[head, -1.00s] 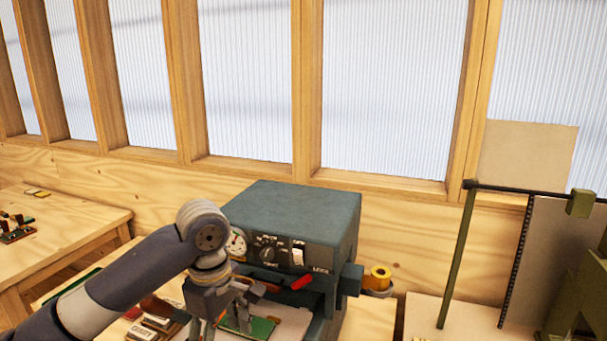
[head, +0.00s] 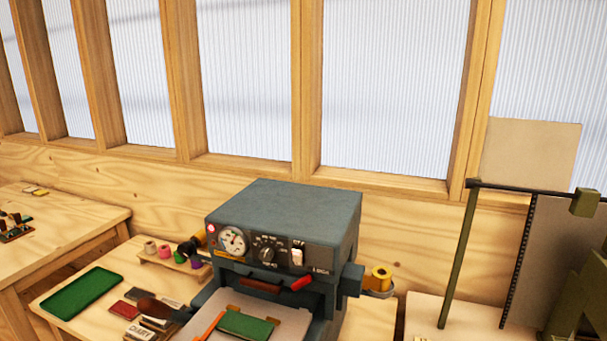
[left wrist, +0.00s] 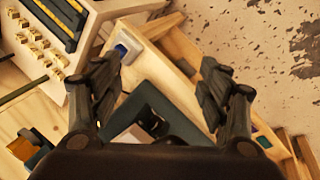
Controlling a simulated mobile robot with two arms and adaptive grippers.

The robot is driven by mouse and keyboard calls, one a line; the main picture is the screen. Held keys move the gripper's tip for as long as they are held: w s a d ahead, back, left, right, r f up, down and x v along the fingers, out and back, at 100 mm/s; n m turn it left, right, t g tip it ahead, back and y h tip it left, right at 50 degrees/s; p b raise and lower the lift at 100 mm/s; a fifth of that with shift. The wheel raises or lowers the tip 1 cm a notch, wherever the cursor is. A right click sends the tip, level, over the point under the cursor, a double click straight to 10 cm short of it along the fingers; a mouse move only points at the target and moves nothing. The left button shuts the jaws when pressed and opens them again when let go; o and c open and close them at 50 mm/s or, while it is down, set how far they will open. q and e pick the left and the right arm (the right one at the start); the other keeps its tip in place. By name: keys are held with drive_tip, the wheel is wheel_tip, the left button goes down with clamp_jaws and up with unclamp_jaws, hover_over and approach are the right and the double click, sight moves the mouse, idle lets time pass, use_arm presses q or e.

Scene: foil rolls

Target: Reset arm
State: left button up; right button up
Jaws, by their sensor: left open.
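My left gripper (left wrist: 160,90) shows in the left wrist view with its two dark fingers spread wide and nothing between them. Below it are wooden bench edges and a dark teal frame-like part. Neither of my arms shows in the head view. A grey-blue foil press (head: 285,235) with a gauge and knobs stands on the bench in the head view. A green booklet (head: 246,325) lies on its pale plate. A gold foil roll (head: 380,278) sits at the press's right side.
Several coloured foil rolls stand on a small wooden rack (head: 170,262) left of the press. A green metal frame (head: 457,260) stands at right. In the left wrist view, a rack of brass pieces (left wrist: 38,50) is at upper left.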

use_arm(q)
drive_tip(key=s+a+f+m+t+y, duration=0.1)
drive_tip(key=s+a+f+m+y, duration=0.15)
drive_tip(key=s+a, duration=0.5)
drive_tip(key=s+a+f+m+t+y, duration=0.1)
drive_tip(key=s+a+f+m, duration=0.25)
drive_tip(key=s+a, duration=0.4)
wheel_tip(320, 180, down, 32)
drive_tip(key=s+d+g+b, duration=0.1)
drive_tip(key=g+b, duration=0.1)
drive_tip(key=b, duration=0.4)
drive_tip(key=s+a+f+b, duration=0.1)
drive_tip(key=s+f+b, duration=0.1)
drive_tip(key=s+f, duration=0.7)
drive_tip(key=s+a+f+g+b, duration=0.1)
drive_tip(key=s+a+f+b, duration=0.1)
drive_tip(key=s+f, duration=0.6)
wheel_tip(320, 180, down, 6)
drive_tip(key=shift+s+r+b, duration=0.25)
drive_tip(key=shift+s+b, duration=0.1)
drive_tip(key=shift+b, duration=0.2)
